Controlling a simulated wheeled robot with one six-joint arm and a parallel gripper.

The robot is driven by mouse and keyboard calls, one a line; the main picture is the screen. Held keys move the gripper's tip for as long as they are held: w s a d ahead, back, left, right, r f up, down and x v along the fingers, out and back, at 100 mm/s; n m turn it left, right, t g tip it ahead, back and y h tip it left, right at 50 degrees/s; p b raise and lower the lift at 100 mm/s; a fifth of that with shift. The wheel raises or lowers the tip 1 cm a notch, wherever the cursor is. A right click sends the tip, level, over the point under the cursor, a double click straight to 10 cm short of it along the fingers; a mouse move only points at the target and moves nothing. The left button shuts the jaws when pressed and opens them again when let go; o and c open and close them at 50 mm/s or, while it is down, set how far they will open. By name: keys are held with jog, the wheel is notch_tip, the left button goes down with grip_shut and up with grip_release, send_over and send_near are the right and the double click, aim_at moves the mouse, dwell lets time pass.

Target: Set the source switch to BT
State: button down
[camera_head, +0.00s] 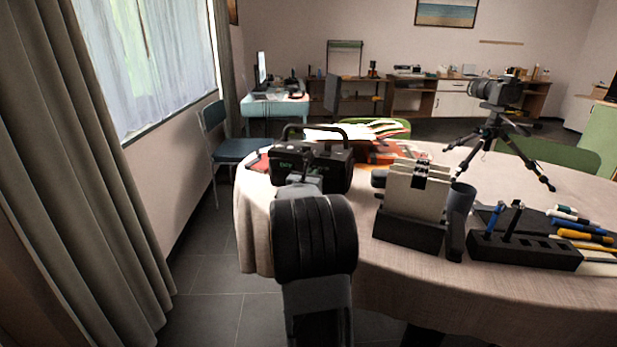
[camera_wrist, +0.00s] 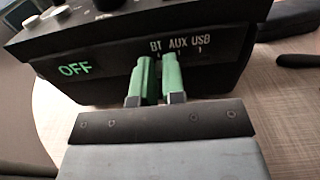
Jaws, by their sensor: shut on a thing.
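The radio (camera_head: 338,170) is a black box with a carry handle, standing at the near left edge of the round table. In the wrist view its front panel (camera_wrist: 110,62) shows a green "OFF" on the left and the white labels BT, AUX and USB with tick marks on the right. My gripper (camera_wrist: 158,62), with green fingertips, reaches to the panel just below BT and AUX. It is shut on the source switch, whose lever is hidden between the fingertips. I cannot tell exactly which mark the lever stands at. A pale knob (camera_wrist: 63,12) shows on the radio's top left.
Right of the radio on the table (camera_head: 380,294) stand a black holder with upright cards (camera_head: 412,190), a dark cup (camera_head: 459,212) and a black pen stand (camera_head: 525,250). A camera tripod (camera_head: 490,130) stands farther back. A curtain (camera_head: 75,180) hangs at left.

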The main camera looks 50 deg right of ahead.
jog(key=c, duration=1.2)
grip_release()
jog(key=p+v, duration=0.2)
jog(key=v, duration=1.1)
jog(key=shift+s+a, duration=0.2)
jog(key=shift+a, duration=0.1)
